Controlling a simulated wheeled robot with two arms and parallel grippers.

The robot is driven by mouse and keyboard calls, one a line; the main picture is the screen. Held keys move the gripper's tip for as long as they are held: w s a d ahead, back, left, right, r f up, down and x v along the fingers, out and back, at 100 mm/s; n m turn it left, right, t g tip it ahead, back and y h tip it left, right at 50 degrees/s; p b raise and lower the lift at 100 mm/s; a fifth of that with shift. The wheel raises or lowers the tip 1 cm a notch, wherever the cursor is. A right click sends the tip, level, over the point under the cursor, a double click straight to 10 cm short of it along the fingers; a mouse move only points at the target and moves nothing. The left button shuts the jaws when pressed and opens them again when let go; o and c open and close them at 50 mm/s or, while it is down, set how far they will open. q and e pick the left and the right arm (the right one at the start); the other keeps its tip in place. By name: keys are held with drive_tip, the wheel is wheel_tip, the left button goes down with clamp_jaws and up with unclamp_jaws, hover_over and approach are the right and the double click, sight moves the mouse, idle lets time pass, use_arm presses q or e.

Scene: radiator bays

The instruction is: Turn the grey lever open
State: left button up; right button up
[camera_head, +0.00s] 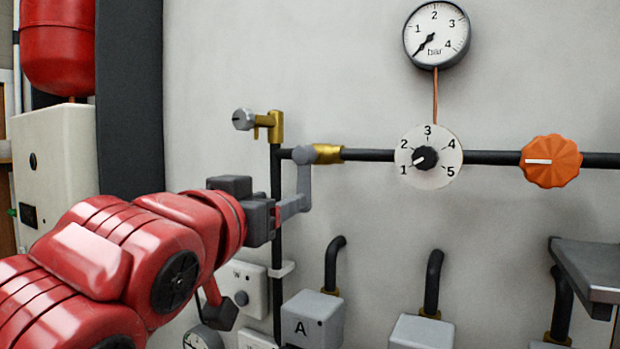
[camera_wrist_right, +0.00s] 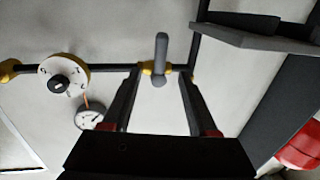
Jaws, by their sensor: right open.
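The grey lever (camera_head: 304,182) hangs straight down from its round hub on the horizontal black pipe, next to a brass fitting (camera_head: 328,153). Its lower end bends out toward my right gripper (camera_head: 276,213), which reaches it from the left. In the right wrist view the picture is turned over, and the lever (camera_wrist_right: 161,55) points up from the pipe. It shows between the two open fingertips of my right gripper (camera_wrist_right: 160,74), with a gap on each side. In the head view the jaws partly hide the lever's end, so contact is unclear. My left gripper is not in view.
A white numbered dial (camera_head: 440,172) and an orange knob (camera_head: 550,162) sit on the pipe to the right. A pressure gauge (camera_head: 436,34) is above. A small brass valve (camera_head: 275,126) stands just left of the hub. Grey boxes (camera_head: 314,320) and a grey shelf (camera_head: 590,268) are below.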

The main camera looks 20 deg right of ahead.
sight(304, 180)
drive_tip(key=p+x, duration=0.6)
drive_tip(key=x, duration=0.9)
drive_tip(key=shift+p, duration=0.3)
drive_tip(key=shift+w, duration=0.15)
clamp_jaws()
idle(0.4)
